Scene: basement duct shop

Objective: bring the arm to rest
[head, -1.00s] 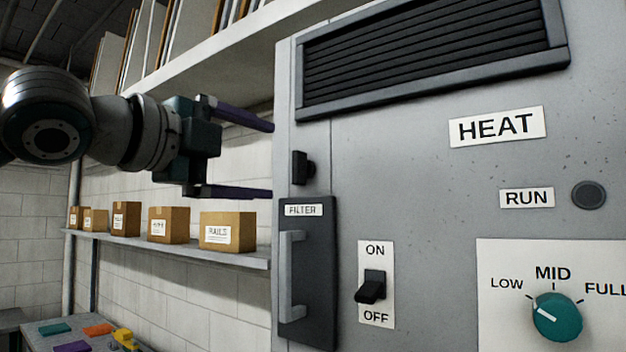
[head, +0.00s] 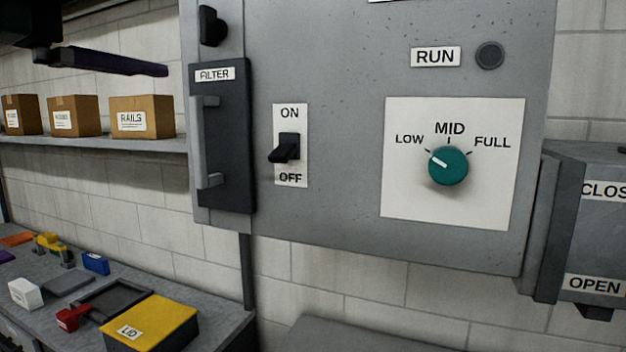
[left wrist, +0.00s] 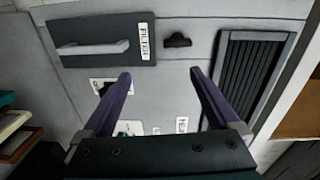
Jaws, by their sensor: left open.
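My left gripper (left wrist: 160,73) is open and empty in the left wrist view, its two purple fingers spread in front of the grey heater cabinet. In the head view only its lower part and one purple finger (head: 110,62) show at the top left, left of the cabinet (head: 345,60); the rest is cut off by the frame. No contact with the cabinet shows. My right gripper is in neither view.
The cabinet carries a filter door (head: 228,135), a black ON/OFF switch (head: 286,147) tilted toward OFF, and a teal dial (head: 448,167) pointing toward LOW. Boxes (head: 142,116) stand on a shelf (head: 90,144). Below is a cluttered bench with a yellow lid (head: 165,318).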

